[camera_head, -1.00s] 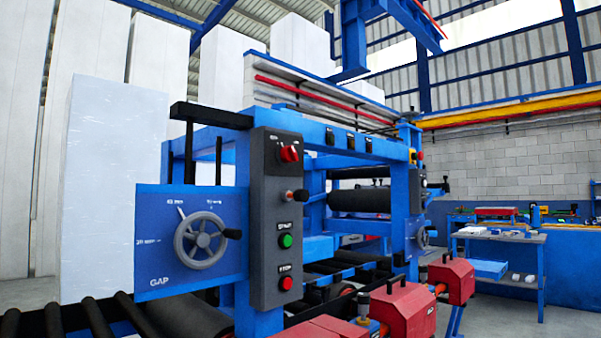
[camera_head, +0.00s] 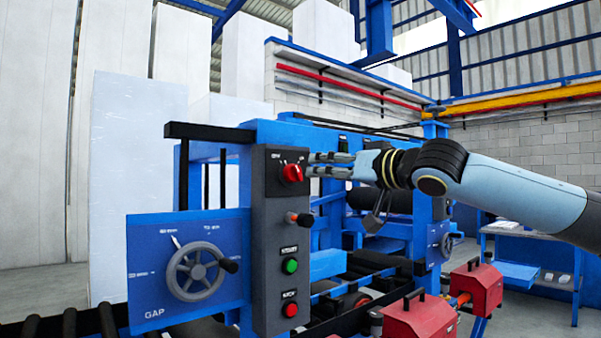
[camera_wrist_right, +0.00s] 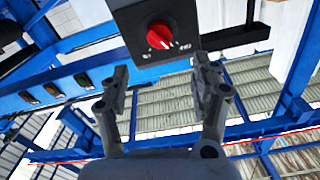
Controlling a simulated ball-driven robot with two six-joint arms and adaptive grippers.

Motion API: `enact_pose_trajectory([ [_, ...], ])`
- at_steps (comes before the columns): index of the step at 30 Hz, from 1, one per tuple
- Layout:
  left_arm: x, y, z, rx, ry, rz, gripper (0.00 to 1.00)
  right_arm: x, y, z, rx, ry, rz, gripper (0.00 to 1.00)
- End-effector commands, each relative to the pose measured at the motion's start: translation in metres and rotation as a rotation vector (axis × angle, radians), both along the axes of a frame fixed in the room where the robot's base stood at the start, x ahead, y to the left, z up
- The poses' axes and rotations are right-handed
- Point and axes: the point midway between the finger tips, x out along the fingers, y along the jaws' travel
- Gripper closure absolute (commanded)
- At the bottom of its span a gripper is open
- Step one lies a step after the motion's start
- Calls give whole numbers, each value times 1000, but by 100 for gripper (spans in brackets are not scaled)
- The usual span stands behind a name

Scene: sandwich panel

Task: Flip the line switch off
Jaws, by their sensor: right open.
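The line switch is a red rotary knob (camera_head: 292,173) on a black plate at the top of the grey control panel (camera_head: 270,245). In the right wrist view the red knob (camera_wrist_right: 160,35) shows near the top, beyond the fingers, with a white mark on it. My right gripper (camera_head: 312,165) comes in from the right in the head view, its fingers pointing left at the knob. In the wrist view the right gripper (camera_wrist_right: 160,75) is open and empty, its two fingers apart. I cannot tell if a fingertip touches the knob. My left gripper is not in view.
A handwheel (camera_head: 196,271) sits on the blue GAP plate to the left. Red housings (camera_head: 420,318) stand at the lower right.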

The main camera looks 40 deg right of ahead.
Motion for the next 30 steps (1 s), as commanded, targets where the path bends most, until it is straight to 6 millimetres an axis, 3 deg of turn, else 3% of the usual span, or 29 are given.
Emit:
enact_pose_trajectory([
  [8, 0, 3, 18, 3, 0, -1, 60, 24, 3, 2, 13, -1, 1, 36],
  [21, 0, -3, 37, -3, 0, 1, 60, 92, 8, 0, 8, 1, 1, 36],
  [30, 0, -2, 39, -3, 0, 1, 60, 105, 9, -2, 1, 3, 2, 36],
])
